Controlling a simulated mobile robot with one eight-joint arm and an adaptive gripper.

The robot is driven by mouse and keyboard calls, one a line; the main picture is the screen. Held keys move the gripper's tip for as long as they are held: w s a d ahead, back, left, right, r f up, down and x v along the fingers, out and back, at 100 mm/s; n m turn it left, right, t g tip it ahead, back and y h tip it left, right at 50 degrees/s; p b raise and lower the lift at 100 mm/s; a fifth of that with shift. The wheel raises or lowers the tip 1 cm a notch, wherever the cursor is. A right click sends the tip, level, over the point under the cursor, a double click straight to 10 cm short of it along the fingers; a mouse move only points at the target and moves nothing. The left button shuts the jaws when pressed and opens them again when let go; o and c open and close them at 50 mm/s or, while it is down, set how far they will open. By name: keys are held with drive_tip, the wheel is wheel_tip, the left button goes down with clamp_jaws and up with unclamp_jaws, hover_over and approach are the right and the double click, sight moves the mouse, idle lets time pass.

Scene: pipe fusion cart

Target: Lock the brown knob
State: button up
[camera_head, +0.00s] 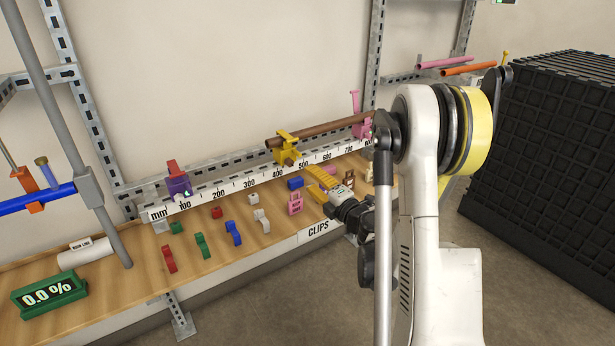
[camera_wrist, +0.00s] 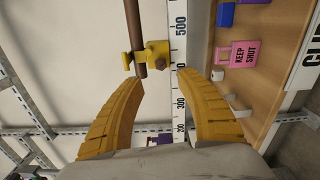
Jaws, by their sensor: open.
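A brown pipe (camera_head: 325,130) lies in a yellow clamp (camera_head: 286,150) above the millimetre ruler, near the 400 mark. In the wrist view the pipe (camera_wrist: 133,18) runs through the yellow clamp (camera_wrist: 138,59), which has a brownish-gold block or knob (camera_wrist: 157,53) on its right side. I cannot tell for sure whether that is the brown knob. My gripper (camera_wrist: 161,77) is open and empty, its yellow fingers spread below the clamp in the wrist view, apart from it. In the head view my gripper (camera_head: 322,180) is over the clip shelf, below and right of the clamp.
The wooden shelf (camera_head: 140,262) holds several coloured clips, including a pink KEEP SHUT lock (camera_wrist: 244,55). A purple clamp (camera_head: 178,184) and a pink clamp (camera_head: 360,125) stand along the ruler (camera_head: 230,193). A black crate (camera_head: 550,150) stands at right.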

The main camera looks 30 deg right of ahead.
drive_tip(key=n+g+y+p, duration=0.25)
drive_tip(key=n+p, duration=0.35)
drive_tip(key=n, duration=0.4)
approach(292, 162)
drive_tip(key=r, duration=0.2)
drive_tip(key=w+f+n+b, duration=0.1)
drive_tip(key=w, duration=0.2)
drive_tip(key=w+a+f+n+g, duration=0.1)
drive_tip(key=w, duration=0.2)
drive_tip(key=w+f+n+g+b, duration=0.1)
drive_tip(key=w+f, duration=0.1)
drive_tip(key=w, duration=0.1)
drive_tip(key=shift+w+a+n+h+b, duration=0.25)
drive_tip(key=shift+w+a+n+b, duration=0.05)
drive_tip(key=shift+w+a+b, duration=0.1)
drive_tip(key=shift+w+a, duration=0.15)
drive_tip(key=shift+w, duration=0.4)
clamp_jaws()
